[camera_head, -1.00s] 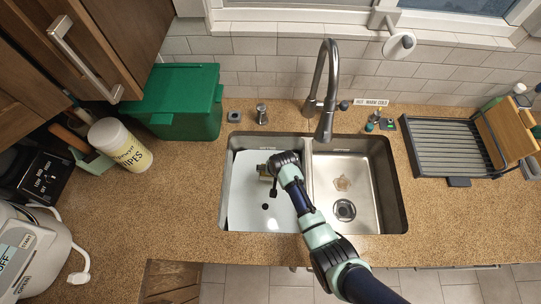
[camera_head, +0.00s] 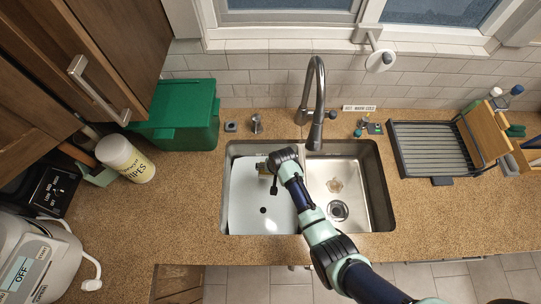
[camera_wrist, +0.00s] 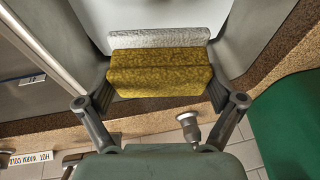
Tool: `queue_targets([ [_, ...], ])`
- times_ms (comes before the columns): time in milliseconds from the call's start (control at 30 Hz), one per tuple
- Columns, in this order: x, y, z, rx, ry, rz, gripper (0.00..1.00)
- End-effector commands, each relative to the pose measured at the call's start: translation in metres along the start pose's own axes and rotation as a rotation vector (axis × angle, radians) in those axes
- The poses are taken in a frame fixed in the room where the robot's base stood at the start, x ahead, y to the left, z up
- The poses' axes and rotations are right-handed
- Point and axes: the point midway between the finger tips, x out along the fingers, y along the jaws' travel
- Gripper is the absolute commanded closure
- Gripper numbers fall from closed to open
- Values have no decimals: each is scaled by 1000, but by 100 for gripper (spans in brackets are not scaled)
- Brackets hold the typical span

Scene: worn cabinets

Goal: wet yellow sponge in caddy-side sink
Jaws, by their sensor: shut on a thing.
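My gripper (camera_wrist: 160,88) is shut on a yellow sponge (camera_wrist: 160,72), with one finger at each end of it. A light grey, speckled strip (camera_wrist: 160,38) lies along the sponge's far edge; I cannot tell whether it is part of the sponge or a separate thing. In the head view my gripper (camera_head: 268,170) is over the left basin (camera_head: 250,205), which has a whitish floor and a dark drain hole. The sponge is mostly hidden there. Its height above the basin floor is unclear. I see no water running from the faucet (camera_head: 318,100).
The steel right basin (camera_head: 350,170) has a drain and a brownish patch. A green box (camera_head: 180,115), wipes tub (camera_head: 125,157) and white appliance (camera_head: 30,255) stand left. A dish rack (camera_head: 430,148) stands right.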

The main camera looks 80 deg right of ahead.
Motion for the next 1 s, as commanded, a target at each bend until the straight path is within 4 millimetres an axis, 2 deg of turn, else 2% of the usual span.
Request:
queue_targets([
  [400, -1, 0, 0, 0, 0, 0, 35],
  [667, -31, -6, -10, 0, 1, 0, 35],
  [1000, -47, -9, -14, 0, 0, 0, 35],
])
